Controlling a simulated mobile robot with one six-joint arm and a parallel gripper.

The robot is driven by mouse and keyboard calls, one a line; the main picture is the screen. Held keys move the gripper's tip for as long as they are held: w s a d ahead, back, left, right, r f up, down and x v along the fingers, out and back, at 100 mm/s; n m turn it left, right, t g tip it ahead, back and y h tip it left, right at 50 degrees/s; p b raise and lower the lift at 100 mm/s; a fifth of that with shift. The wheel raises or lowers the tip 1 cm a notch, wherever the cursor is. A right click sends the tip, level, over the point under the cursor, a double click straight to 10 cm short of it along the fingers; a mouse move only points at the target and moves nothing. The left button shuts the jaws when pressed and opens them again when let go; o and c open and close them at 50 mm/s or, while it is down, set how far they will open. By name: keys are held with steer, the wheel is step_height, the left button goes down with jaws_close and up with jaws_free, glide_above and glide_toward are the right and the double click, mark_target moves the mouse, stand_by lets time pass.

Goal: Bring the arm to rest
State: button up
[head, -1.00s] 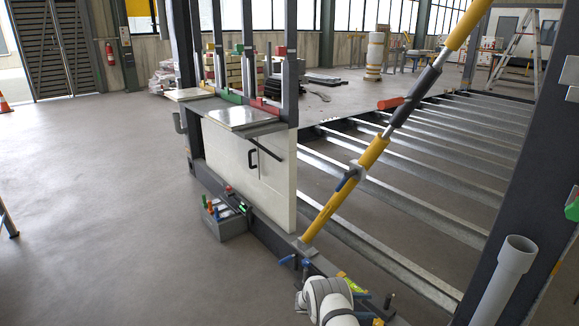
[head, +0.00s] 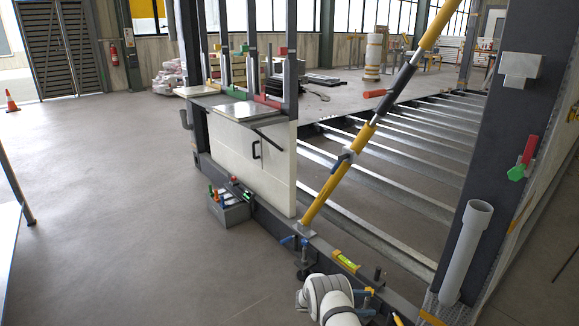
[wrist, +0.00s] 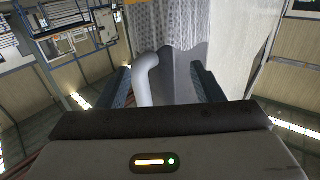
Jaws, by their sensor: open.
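My arm's white links (head: 332,298) show at the bottom of the head view, beside the dark lower beam of the frame. My gripper (wrist: 160,82) shows in the wrist view, with its two dark fingers apart, one on each side. A grey bent pipe (wrist: 147,78) appears between the fingers in that picture. How far it is from them is hard to tell, and nothing is visibly gripped.
A yellow diagonal brace (head: 337,182) rises from the beam near my arm. A yellow level (head: 346,261) lies on the beam. A grey upright tube (head: 466,252) stands by the dark post (head: 495,140) at right. A tool box (head: 230,209) sits on the floor. Open floor lies left.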

steer(key=w+a+r+n+t+y+p, duration=0.1)
steer(key=w+r+n+t+y+p, duration=0.15)
steer(key=w+r, duration=0.45)
steer(key=w+r+n+t+y+p, duration=0.1)
steer(key=w+r+t+p, duration=0.25)
steer(key=r, duration=0.75)
steer(key=w+a+r+n+t+y+p, duration=0.15)
steer(key=w+r+t, duration=0.25)
steer(key=r, duration=0.5)
steer(key=s+a+r+n+t+y+p, duration=0.1)
steer(key=a+r+n+t+y+p, duration=0.2)
steer(key=r, duration=0.8)
steer(key=s+a+r+n+t+y+p, duration=0.15)
steer(key=a+r+y+p, duration=0.35)
steer(key=r, duration=0.7)
steer(key=s+a+r+n+g+y+p, duration=0.2)
steer(key=s+r+n+y+p, duration=0.1)
steer(key=s+r, duration=0.5)
steer(key=s+a+r+n+g+y+p, duration=0.25)
steer(key=s+r, duration=0.25)
steer(key=s, duration=0.4)
steer(key=s+d+r+n+g+p, duration=0.2)
steer(key=s+g+p, duration=0.1)
steer(key=s, duration=1.2)
steer(key=s+d+r+n+g+p, duration=0.1)
steer(key=s+d+r+g+p, duration=0.1)
steer(key=s, duration=1.4)
steer(key=shift+s+r+n+g+h+p, duration=0.25)
steer(key=shift+n+g+h+p, duration=0.15)
steer(key=shift+g+p, duration=0.45)
